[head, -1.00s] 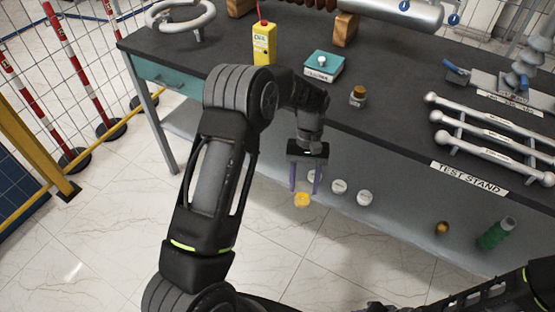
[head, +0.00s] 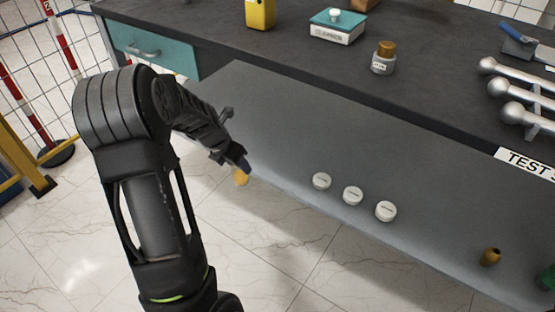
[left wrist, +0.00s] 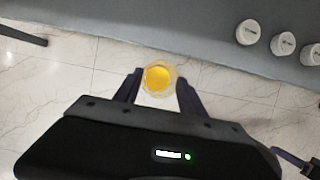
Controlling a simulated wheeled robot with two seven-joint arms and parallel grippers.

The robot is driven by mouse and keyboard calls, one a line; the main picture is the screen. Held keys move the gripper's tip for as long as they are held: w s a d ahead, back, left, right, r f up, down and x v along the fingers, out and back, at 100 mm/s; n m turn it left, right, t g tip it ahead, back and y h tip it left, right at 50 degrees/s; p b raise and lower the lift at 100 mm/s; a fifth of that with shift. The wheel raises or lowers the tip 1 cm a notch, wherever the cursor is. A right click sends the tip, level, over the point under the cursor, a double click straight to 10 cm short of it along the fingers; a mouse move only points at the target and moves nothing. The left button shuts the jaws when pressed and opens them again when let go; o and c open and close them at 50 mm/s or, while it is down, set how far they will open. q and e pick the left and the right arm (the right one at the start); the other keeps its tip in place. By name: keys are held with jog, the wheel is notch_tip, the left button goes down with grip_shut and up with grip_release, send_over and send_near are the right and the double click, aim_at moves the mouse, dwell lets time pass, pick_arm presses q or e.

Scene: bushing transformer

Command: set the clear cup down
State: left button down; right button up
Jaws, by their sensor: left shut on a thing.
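The clear cup (left wrist: 158,78), with yellow-orange contents, is between the two fingers of my left gripper (left wrist: 159,92) in the left wrist view. The fingers are shut on its sides. In the head view the left gripper (head: 236,163) reaches down beside the front of the bench, and the cup (head: 241,177) shows as a small orange patch below it. The cup is held in the air, with tiled floor behind it in the picture.
The lower grey shelf (head: 270,130) carries three white round-lidded containers (head: 353,195) and a small brown item (head: 490,257). The shelf is bare left of the containers. The dark bench top (head: 290,55) above holds a jar (head: 384,58), a teal-topped box (head: 338,27) and metal rods.

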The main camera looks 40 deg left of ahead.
pick_arm(q)
jog(key=shift+r, duration=0.1)
jog(key=w+b, duration=0.3)
jog(key=w, duration=1.5)
jog(key=shift+a, duration=0.2)
notch_tip(320, 180, down, 4)
jog(key=shift+r+b, duration=0.1)
jog(key=shift+b, duration=0.8)
jog(key=shift+r, duration=0.1)
